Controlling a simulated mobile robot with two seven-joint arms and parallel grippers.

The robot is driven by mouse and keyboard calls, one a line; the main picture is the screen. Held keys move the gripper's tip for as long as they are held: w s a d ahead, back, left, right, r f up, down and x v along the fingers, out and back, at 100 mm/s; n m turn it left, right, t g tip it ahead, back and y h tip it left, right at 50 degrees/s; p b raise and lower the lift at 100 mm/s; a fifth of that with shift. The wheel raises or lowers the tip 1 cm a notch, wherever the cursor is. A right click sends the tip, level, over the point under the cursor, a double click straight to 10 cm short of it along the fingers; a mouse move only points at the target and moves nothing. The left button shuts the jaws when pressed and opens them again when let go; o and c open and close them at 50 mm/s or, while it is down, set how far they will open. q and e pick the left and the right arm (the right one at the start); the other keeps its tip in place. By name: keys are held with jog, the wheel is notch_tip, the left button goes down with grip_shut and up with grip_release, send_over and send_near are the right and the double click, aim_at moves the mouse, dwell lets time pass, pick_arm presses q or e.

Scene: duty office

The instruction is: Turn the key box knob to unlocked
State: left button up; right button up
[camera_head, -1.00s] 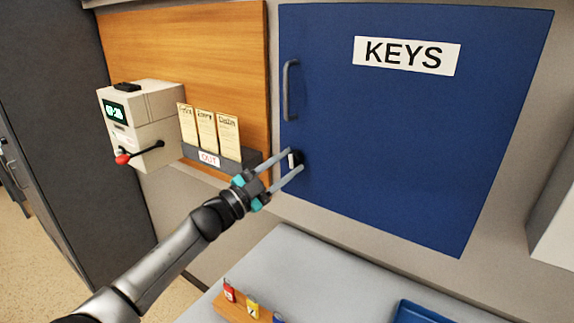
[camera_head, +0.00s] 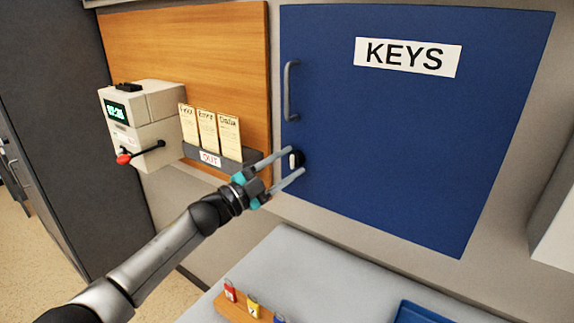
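The key box (camera_head: 400,140) is a blue wall cabinet with a white KEYS label (camera_head: 408,57) and a grey bar handle (camera_head: 288,90) at its left edge. Its door is closed. The knob (camera_head: 295,160) is small and black with a white grip bar, low on the left side of the door. The white bar stands close to vertical. My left gripper (camera_head: 295,163) comes in from the lower left. Its two fingers are apart, with the knob near and between their tips; I cannot tell if they touch it. My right gripper is not in view.
A beige time clock (camera_head: 150,115) with a red-tipped lever and a card rack (camera_head: 195,156) marked OUT are on the wooden board at left. Below is a grey tabletop (camera_head: 300,260) with coloured key tags on a wooden block (camera_head: 232,308) and a blue tray (camera_head: 425,314).

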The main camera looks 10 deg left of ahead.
pick_arm(q)
jog(key=shift+o, duration=1.2)
jog(key=b+v, duration=0.2)
jog(key=v, duration=1.3)
jog(key=shift+a+f, duration=0.1)
jog(key=shift+s, duration=0.1)
